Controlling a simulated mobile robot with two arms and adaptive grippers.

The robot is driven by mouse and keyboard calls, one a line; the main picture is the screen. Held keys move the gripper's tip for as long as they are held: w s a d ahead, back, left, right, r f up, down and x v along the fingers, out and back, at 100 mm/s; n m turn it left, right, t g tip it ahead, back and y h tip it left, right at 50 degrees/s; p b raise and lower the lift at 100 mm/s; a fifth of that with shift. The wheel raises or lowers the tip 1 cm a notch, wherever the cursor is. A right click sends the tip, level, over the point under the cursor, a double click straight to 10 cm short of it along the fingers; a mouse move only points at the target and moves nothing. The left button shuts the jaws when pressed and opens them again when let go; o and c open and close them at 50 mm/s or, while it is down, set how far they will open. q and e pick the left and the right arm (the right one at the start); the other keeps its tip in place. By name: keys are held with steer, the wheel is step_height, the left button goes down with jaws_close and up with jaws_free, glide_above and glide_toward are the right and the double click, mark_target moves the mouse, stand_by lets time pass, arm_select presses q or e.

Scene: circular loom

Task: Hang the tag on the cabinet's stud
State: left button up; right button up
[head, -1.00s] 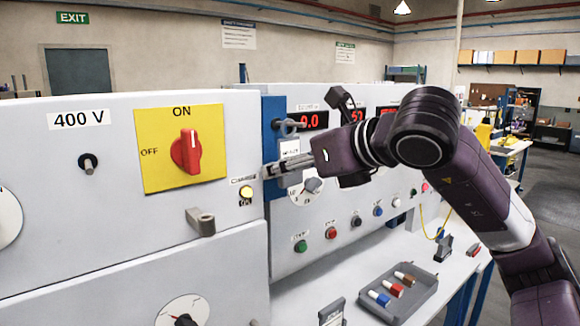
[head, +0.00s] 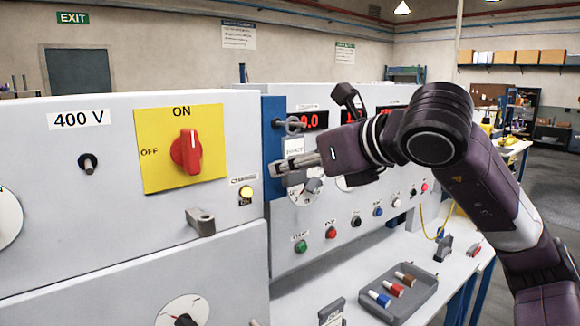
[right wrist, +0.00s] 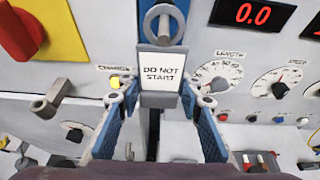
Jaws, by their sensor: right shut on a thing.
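The tag (head: 293,146) is a small grey plate with a white "DO NOT START" label, which reads clearly in the right wrist view (right wrist: 161,56). A grey ring (right wrist: 163,23) stands at its top. My right gripper (head: 279,168) is shut on the tag's lower part and holds it upright in front of the cabinet's blue strip. The stud (head: 277,124) sticks out of the blue strip at the ring's height. Ring and stud overlap in both views, and I cannot tell whether the ring is around the stud or in front of it. My left gripper is not in view.
Left of the blue strip are a red switch (head: 186,152) on a yellow plate, a yellow lamp (head: 246,193) and a protruding grey handle (head: 201,221). Right of it are displays, dials and buttons. A tray (head: 399,291) with several coloured pieces lies on the bench below.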

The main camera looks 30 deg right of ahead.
mark_target(297, 173)
steer(key=shift+s, duration=0.15)
steer(key=s, duration=0.3)
steer(key=s+b, duration=0.1)
steer(key=shift+s+d+r, duration=0.2)
steer(key=shift+s+r, duration=0.1)
steer(key=shift+s, duration=0.05)
